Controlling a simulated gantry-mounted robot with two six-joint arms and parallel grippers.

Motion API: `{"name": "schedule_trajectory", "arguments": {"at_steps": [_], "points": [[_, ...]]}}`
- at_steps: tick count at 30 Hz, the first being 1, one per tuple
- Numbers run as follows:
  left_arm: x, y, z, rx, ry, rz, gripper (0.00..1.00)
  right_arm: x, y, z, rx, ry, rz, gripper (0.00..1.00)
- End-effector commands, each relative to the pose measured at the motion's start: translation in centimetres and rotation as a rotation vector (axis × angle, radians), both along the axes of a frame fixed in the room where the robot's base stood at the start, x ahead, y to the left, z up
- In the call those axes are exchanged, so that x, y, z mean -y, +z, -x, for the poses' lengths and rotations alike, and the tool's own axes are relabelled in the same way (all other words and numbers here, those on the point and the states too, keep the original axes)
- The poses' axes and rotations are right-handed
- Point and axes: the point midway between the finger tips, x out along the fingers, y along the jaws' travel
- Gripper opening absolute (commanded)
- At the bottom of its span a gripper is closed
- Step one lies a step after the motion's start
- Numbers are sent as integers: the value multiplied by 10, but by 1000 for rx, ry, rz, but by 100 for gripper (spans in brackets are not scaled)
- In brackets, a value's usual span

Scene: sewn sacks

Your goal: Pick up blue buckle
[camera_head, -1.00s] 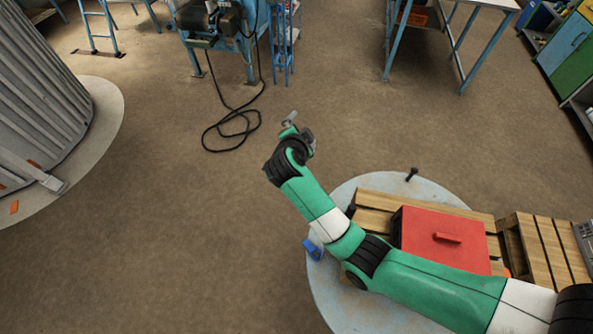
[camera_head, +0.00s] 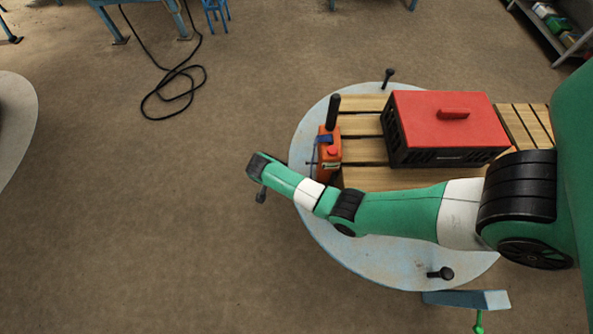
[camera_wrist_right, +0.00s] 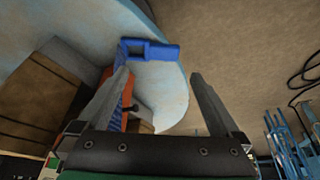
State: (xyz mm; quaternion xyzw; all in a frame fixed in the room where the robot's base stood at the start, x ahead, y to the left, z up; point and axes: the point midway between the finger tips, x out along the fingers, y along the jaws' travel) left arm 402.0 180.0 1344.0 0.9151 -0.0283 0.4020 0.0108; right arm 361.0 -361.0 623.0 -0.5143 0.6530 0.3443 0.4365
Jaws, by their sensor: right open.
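The blue buckle (camera_wrist_right: 150,51) shows in the right wrist view as an angular blue piece with an open frame at its left end, beyond the fingertips. In the head view a small blue part (camera_head: 324,139) lies against the orange tool, and I take it for the same buckle. My right gripper (camera_wrist_right: 160,75) is open, its two grey fingers apart with nothing held between them. The buckle is ahead of the gap, nearer the left finger. In the head view the right gripper's end is small and turned downward, left of the round table. My left gripper is not in view.
A round pale-blue table (camera_head: 330,230) bears wooden pallets (camera_head: 361,125), a red-lidded black crate (camera_head: 440,120) and an orange tool (camera_head: 330,160) with a black handle. Black bolts (camera_head: 388,78) stand near its rim. A cable (camera_head: 173,95) lies on the open floor at left.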

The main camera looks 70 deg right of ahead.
Motion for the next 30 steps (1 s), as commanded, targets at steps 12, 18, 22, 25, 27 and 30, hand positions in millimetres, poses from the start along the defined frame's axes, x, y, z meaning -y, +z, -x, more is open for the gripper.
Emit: {"name": "schedule_trajectory", "arguments": {"at_steps": [12,18,22,25,27,30], "points": [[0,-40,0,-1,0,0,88,17,-45,3,1,0,0,100],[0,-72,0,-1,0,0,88,26,-74,4,1,-1,0,100],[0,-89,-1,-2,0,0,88,34,-91,6,0,-2,0,100],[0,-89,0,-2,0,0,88,36,-91,6,0,0,0,100],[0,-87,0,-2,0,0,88,36,-89,6,1,1,0,100],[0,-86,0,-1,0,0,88,36,-89,6,1,1,0,98]]}}
